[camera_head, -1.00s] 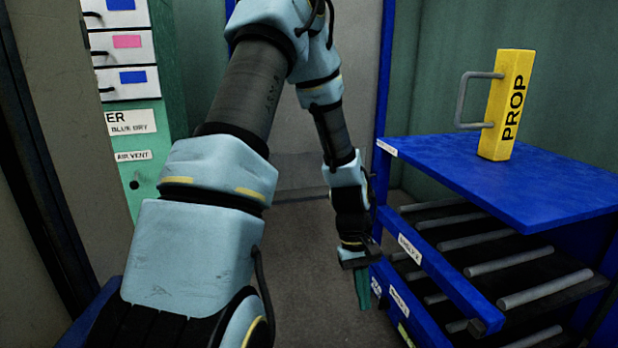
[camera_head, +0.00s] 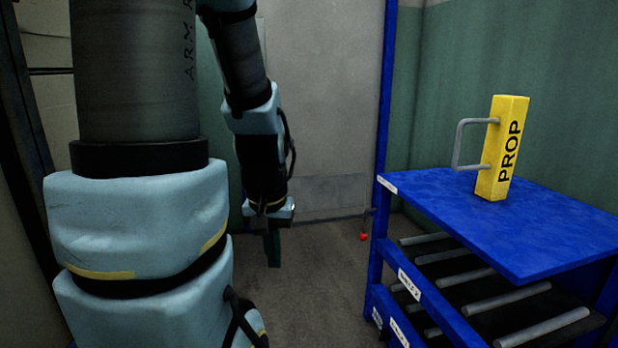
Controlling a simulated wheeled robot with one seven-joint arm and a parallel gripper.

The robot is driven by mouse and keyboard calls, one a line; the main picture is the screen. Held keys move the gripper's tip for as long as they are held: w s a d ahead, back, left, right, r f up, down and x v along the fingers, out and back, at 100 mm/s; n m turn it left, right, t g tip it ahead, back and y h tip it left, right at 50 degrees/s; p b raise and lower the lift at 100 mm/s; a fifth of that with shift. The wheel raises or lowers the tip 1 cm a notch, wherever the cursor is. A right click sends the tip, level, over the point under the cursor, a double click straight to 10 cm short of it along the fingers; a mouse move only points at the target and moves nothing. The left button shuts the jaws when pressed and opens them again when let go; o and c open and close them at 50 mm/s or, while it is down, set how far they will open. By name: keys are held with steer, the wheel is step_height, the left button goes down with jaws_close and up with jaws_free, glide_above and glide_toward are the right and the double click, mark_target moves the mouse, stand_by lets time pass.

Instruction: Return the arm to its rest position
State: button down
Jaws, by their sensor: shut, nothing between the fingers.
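My arm (camera_head: 130,220) fills the left side of the head view, bent over at the top with its forearm (camera_head: 245,70) hanging down. My gripper (camera_head: 273,248) hangs at the lower end, pointing down over the grey floor. It is shut and holds nothing. It is apart from the blue rack to its right. The fingers are small and dark in this view.
A blue rack (camera_head: 480,207) with rollers below its top stands at the right. A yellow PROP block (camera_head: 503,150) with a grey handle stands upright on it. A small red ball-like knob (camera_head: 363,237) shows left of the rack. Floor (camera_head: 325,280) between arm and rack is clear.

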step_height(320, 180, up, 33)
steer(key=p, duration=3.1)
steer(key=shift+f, duration=0.1)
